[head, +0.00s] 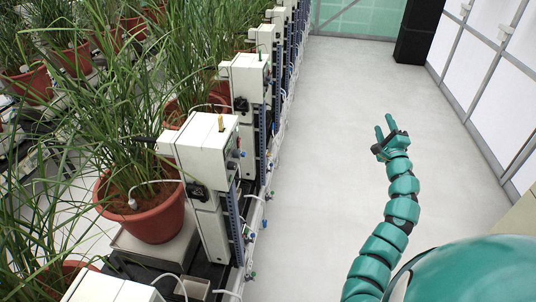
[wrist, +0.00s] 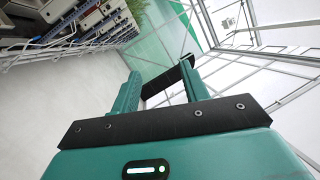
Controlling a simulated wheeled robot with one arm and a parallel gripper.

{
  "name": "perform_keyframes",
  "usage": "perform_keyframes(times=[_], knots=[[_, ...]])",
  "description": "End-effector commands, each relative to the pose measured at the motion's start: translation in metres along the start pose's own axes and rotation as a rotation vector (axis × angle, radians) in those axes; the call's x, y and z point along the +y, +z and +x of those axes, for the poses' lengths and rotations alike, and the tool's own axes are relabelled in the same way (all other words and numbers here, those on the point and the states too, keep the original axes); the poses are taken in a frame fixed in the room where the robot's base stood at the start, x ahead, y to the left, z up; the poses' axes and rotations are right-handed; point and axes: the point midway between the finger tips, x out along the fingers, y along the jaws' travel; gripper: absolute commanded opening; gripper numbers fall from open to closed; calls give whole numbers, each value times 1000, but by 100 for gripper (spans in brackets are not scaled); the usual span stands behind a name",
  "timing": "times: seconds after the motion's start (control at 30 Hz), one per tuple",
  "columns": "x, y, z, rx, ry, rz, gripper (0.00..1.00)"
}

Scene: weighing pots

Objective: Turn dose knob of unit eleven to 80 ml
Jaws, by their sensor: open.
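White dosing units stand in a row along the left bench in the head view. The nearest full one (head: 205,150) has small knobs (head: 236,155) on its aisle-facing side. Another unit (head: 246,80) stands behind it. I cannot read any unit number or dose scale, so I cannot tell which is unit eleven. My gripper (head: 384,127) is open and empty, raised over the aisle to the right of the units and well apart from them. In the wrist view its two fingers (wrist: 160,90) are spread with nothing between them. The units (wrist: 75,18) show tilted at upper left there.
Potted grasses, such as the one in a terracotta pot (head: 150,215), stand left of the units. Thin tubes and small fittings (head: 250,235) stick out along the bench edge. The pale aisle floor (head: 330,130) is clear. A black cabinet (head: 420,30) and glazed wall (head: 495,80) bound it.

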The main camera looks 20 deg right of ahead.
Motion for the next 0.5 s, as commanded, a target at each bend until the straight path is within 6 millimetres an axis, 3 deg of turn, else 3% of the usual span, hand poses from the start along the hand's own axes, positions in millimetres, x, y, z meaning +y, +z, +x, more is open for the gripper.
perform_keyframes(times=[0.1, 0.23, 0.4, 0.5], knots=[[18, 67, 1, -242, 98, 131, 45], [37, 136, -18, -498, 228, 255, 45], [56, 209, -66, -801, 431, 372, 45], [65, 236, -97, -935, 551, 415, 45]])
